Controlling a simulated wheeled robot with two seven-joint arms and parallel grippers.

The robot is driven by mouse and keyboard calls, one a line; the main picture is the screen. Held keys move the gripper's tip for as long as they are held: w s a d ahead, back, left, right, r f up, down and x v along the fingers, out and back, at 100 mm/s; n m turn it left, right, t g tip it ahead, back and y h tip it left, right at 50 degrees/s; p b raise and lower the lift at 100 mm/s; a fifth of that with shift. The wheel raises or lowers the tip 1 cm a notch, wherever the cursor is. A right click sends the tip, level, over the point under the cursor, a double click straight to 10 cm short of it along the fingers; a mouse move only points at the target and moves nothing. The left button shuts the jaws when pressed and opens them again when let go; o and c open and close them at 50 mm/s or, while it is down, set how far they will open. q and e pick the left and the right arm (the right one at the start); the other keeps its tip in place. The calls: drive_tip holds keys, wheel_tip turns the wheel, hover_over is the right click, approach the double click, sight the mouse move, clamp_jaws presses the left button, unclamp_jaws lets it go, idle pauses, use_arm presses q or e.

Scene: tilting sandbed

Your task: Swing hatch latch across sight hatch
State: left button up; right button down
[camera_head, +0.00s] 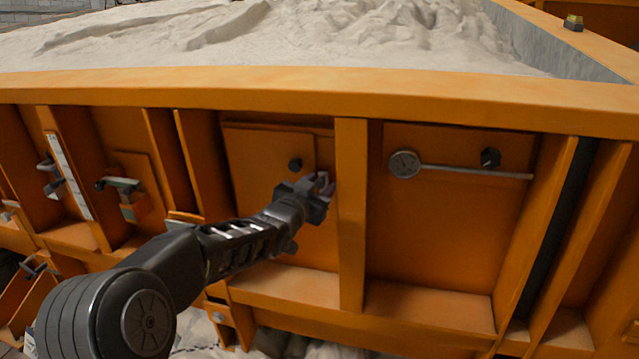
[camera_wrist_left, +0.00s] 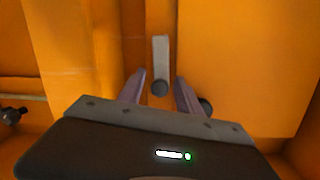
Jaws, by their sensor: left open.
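The sight hatch (camera_head: 262,165) is an orange panel with a black knob (camera_head: 295,164) in the bed's side wall, and it fills the right of the left wrist view (camera_wrist_left: 245,70). The hatch latch (camera_wrist_left: 161,55) is a short grey bar with a dark round knob at one end. It lies lengthwise along the strip beside the hatch, not across it. My left gripper (camera_head: 320,184) is open at the hatch's right edge. In the left wrist view its fingers (camera_wrist_left: 160,76) stand either side of the latch's knob end; contact cannot be told. In the head view the gripper hides the latch.
An orange upright rib (camera_head: 351,230) stands just right of my left gripper. Beyond it, a panel carries a round dial (camera_head: 404,164), a thin rod (camera_head: 480,172) and a black knob (camera_head: 490,157). A bracketed fitting (camera_head: 125,185) is at left. Sand (camera_head: 300,35) fills the bed above.

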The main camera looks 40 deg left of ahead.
use_arm(q)
clamp_jaws()
idle(0.4)
idle(1.0)
